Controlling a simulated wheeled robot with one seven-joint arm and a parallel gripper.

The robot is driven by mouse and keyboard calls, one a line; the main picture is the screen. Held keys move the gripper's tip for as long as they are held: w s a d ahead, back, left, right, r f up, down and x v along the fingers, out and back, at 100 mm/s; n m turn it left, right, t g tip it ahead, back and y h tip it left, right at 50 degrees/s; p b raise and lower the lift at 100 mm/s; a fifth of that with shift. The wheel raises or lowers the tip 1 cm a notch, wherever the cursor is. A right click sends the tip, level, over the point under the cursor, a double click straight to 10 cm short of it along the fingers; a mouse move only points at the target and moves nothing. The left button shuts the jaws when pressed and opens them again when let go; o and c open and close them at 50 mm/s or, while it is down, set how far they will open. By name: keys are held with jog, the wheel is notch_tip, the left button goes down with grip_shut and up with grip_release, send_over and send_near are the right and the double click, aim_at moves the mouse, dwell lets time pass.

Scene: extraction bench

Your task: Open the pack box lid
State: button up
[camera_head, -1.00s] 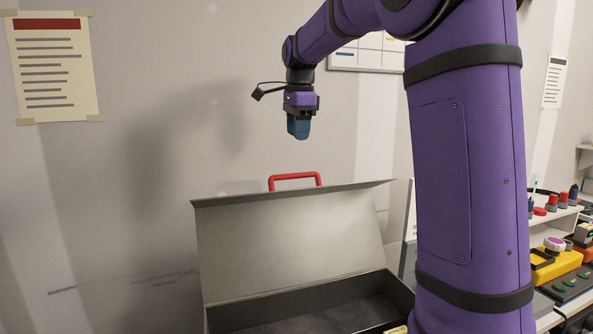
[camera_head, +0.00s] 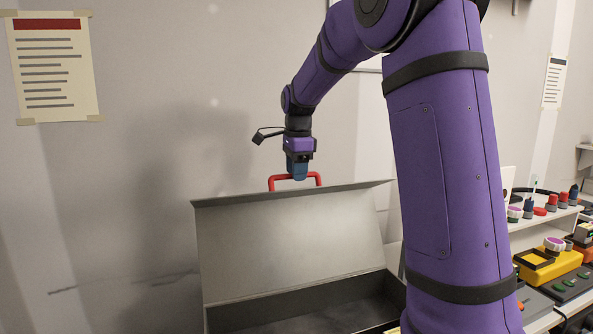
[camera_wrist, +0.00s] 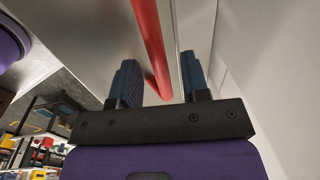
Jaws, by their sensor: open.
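The pack box (camera_head: 310,310) stands with its grey lid (camera_head: 290,240) raised, leaning slightly back from the dark interior. A red handle (camera_head: 318,180) stands up at the lid's top edge. My gripper (camera_head: 297,178) is at the handle, pointing down, with blue fingers. In the wrist view my gripper (camera_wrist: 160,75) is open, and the red handle (camera_wrist: 150,45) runs between its two fingers without being clamped. The lid's surface (camera_wrist: 85,40) shows on the left there. Part of the handle is hidden behind the fingers in the head view.
A wall is behind the box, with a paper notice (camera_head: 55,68) taped to it. At the right, a bench holds a yellow block (camera_head: 552,268), a dark panel with green buttons (camera_head: 570,285) and several small items on a white shelf.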

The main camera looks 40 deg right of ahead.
jog(key=shift+c, duration=0.3)
grip_shut()
jog(key=shift+s, duration=0.1)
jog(key=shift+s+a+r+t+h, duration=0.15)
jog(key=shift+s+a+t, duration=0.2)
jog(key=shift+s, duration=0.7)
jog(key=shift+s+a+r+t+h, duration=0.1)
jog(key=shift+s+a+r+t, duration=0.25)
jog(key=shift+s, duration=0.7)
jog(key=shift+s+a+t+h, duration=0.1)
jog(key=shift+s+a+t, duration=0.3)
jog(key=shift+s, duration=0.65)
jog(key=shift+d, duration=0.15)
jog(key=shift+o, duration=0.3)
grip_release()
jog(key=shift+r, duration=0.1)
jog(key=d+v, duration=0.1)
jog(key=v, duration=0.9)
jog(key=shift+s+a+r, duration=0.2)
jog(key=shift+a+r, duration=0.1)
jog(key=shift+a, duration=0.2)
